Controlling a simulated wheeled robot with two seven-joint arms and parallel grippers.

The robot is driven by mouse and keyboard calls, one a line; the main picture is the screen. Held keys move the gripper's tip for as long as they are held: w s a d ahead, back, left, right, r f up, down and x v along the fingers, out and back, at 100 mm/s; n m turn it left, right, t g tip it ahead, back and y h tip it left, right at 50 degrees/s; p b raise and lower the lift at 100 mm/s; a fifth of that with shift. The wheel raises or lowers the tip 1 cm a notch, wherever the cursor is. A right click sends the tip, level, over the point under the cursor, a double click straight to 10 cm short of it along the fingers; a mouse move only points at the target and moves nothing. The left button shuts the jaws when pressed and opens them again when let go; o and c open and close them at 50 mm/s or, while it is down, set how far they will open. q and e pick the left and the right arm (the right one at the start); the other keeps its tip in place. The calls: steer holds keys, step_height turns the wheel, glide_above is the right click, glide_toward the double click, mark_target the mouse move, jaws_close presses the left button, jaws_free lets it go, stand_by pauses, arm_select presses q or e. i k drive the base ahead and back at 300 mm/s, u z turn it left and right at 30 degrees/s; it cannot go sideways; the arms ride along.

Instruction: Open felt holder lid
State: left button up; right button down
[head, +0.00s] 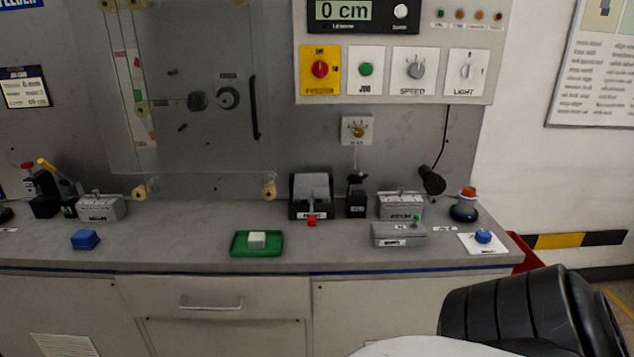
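No label clearly reads as the felt holder, so I cannot tell for sure which thing it is. One lidded candidate is the low grey box (398,235) with a small green knob, near the counter's front right; its top looks closed. Another is the dark box (297,208) with a grey top and a red knob at its front, against the back panel; its lid state is unclear. Neither of my grippers is in view. A black ribbed part of my own arm fills the bottom right corner.
The grey counter (180,235) holds a green tray (240,250) with a pale block, a blue block (85,239), grey boxes (101,208) and a blue knob (483,236) on a white card. A black lamp (432,181) hangs at right.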

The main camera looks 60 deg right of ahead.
mark_target(359, 176)
steer(key=i, duration=1.2)
steer(key=z, duration=2.05)
